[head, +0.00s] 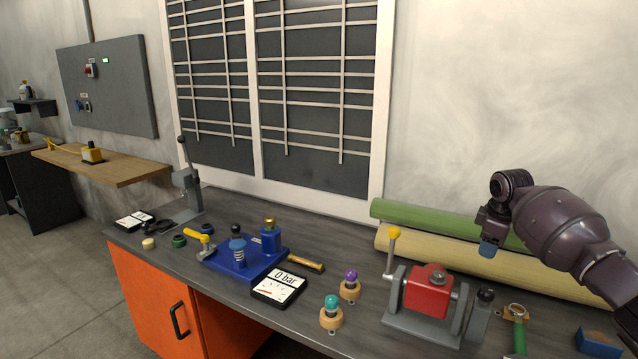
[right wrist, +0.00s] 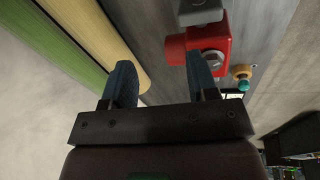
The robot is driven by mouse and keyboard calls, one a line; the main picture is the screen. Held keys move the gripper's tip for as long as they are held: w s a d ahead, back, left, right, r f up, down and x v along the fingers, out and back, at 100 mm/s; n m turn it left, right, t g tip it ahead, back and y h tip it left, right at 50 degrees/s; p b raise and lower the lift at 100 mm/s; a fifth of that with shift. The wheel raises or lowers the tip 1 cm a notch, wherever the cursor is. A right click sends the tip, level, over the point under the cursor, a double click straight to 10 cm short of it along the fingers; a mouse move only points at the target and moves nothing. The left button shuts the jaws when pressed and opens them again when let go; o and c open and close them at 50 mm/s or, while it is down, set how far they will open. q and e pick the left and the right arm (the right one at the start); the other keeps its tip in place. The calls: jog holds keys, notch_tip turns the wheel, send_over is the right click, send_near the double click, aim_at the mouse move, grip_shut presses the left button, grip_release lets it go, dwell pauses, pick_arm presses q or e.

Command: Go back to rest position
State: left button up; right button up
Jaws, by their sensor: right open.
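My right gripper (head: 488,247) hangs above the back right of the workbench, in front of the rolled tubes, with its arm coming in from the right. In the right wrist view its two blue-grey fingers (right wrist: 162,88) stand wide apart with nothing between them. The red vise-like device (head: 428,291) with a yellow-knobbed lever stands on the bench below and left of the gripper, apart from it. It also shows in the right wrist view (right wrist: 208,38), beyond the right finger. My left gripper is in neither view.
Green (head: 425,217) and cream (head: 440,252) rolls lie along the wall. A green-handled tool (head: 519,335) lies at right.

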jog(key=w+a+r+m+t, duration=0.1)
jog(key=w+a+r+t, duration=0.3)
jog(key=w+a+t, duration=0.3)
jog(key=s+a+f+m+t+y, duration=0.2)
jog(key=s+a+f+t+y, duration=0.15)
jog(key=s+a+f, duration=0.7)
jog(key=s+f+m+h, duration=0.1)
jog(key=s+f+m, duration=0.1)
jog(key=s+f, duration=0.5)
jog(key=s+d+f+m+g+h, duration=0.1)
jog(key=s+f, duration=0.7)
jog(key=s, duration=1.1)
jog(key=s+f+m+g+h, duration=0.1)
jog(key=s+f+m, duration=0.2)
jog(key=s+f, duration=0.4)
jog(key=s, duration=0.7)
jog(key=shift+d+f, duration=0.2)
jog(key=shift+f, duration=0.2)
